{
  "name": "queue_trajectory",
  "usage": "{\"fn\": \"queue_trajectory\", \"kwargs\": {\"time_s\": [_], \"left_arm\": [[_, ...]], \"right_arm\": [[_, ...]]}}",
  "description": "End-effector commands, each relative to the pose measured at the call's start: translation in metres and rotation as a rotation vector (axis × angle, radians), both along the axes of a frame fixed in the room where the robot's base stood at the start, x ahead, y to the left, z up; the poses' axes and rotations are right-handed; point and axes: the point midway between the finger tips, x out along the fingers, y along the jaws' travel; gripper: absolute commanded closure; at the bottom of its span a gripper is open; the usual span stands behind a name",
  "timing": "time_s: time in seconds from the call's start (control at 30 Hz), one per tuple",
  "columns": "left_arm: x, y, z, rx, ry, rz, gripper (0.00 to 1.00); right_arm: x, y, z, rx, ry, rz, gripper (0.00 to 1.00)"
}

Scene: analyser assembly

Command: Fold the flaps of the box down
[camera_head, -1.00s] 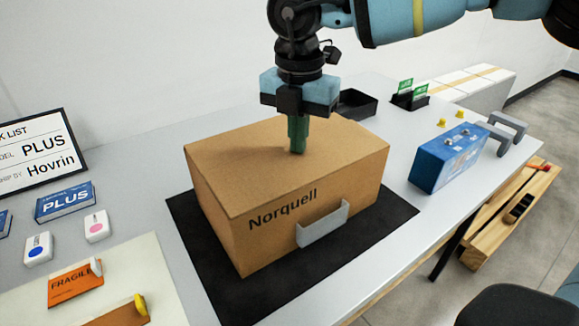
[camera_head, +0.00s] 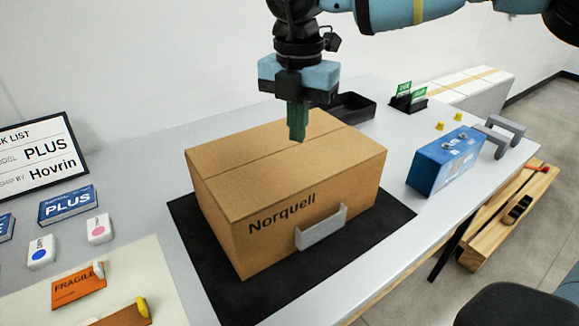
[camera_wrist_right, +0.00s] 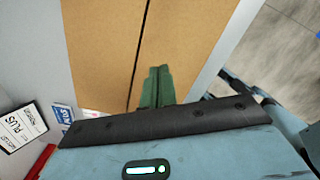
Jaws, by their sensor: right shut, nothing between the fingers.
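The brown cardboard box (camera_head: 300,216), marked "Norquell", stands on a black mat (camera_head: 388,226). Its top flaps (camera_head: 240,152) lie flat, with a seam running along the middle of the top. In the right wrist view the flaps (camera_wrist_right: 100,45) meet at a dark, narrow seam. My right gripper (camera_head: 297,138) points down over the top of the box. Its green fingers are together and empty, and they also show in the right wrist view (camera_wrist_right: 157,80). They seem a little above the seam; the exact gap is hard to tell. My left gripper is out of view.
A grey bracket (camera_head: 321,228) is at the box's front face. A blue case (camera_head: 443,162) stands to the right, and a black tray (camera_head: 352,107) lies behind.

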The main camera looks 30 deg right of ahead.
Motion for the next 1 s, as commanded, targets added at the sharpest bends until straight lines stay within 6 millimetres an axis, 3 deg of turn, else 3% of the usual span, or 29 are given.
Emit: {"fn": "queue_trajectory", "kwargs": {"time_s": [0.4,1.0], "left_arm": [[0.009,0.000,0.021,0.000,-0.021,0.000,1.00],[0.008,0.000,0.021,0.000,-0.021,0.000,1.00]], "right_arm": [[0.000,0.000,0.040,0.001,-0.001,0.001,1.00],[0.000,0.000,0.040,0.000,0.001,0.001,1.00]]}}
